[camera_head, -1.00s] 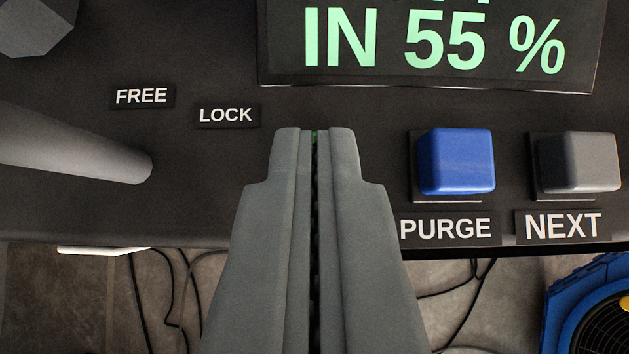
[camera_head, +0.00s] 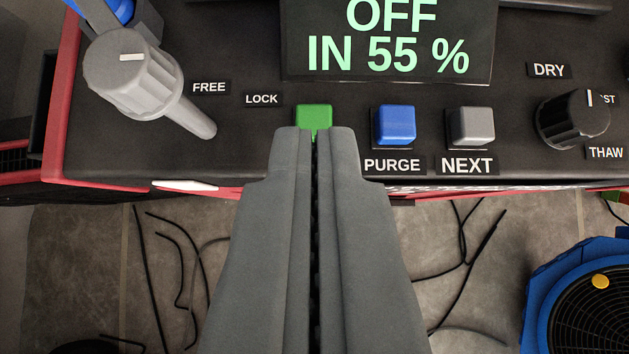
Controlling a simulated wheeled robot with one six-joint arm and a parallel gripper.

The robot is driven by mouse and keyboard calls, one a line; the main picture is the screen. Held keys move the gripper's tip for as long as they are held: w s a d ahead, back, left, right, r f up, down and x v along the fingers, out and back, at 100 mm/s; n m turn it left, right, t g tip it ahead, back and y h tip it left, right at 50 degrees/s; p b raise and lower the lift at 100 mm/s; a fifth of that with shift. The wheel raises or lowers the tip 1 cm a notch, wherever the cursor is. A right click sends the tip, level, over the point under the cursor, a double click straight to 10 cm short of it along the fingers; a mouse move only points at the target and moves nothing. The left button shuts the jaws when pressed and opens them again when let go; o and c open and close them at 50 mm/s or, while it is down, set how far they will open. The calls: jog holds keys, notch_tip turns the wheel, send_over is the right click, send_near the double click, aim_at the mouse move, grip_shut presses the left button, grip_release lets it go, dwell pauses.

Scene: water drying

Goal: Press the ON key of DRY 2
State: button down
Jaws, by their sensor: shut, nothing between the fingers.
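A green key (camera_head: 314,117) sits on the dark control panel (camera_head: 240,150), below the display (camera_head: 388,45) that reads "OFF IN 55 %". My gripper (camera_head: 314,133) is shut and empty. Its fingertips cover the lower part of the green key in the picture, and any label under that key is hidden. I cannot tell whether the tips touch it. The name DRY 2 does not show in this view.
A blue PURGE key (camera_head: 394,123) and a grey NEXT key (camera_head: 471,125) stand to the right. A grey lever (camera_head: 150,85) near FREE and LOCK labels is at left. A black dial (camera_head: 573,119) is at right. A blue fan unit (camera_head: 585,300) and cables lie below.

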jog(key=shift+v, duration=2.6)
jog(key=shift+r, duration=0.15)
jog(key=s+r+t, duration=0.2)
jog(key=s+r, duration=0.1)
jog(key=s, duration=0.7)
jog(key=s+r+t, duration=0.3)
jog(key=s, duration=0.7)
jog(key=s+r+t, duration=0.3)
jog(key=s+r, duration=0.1)
jog(key=s, duration=0.6)
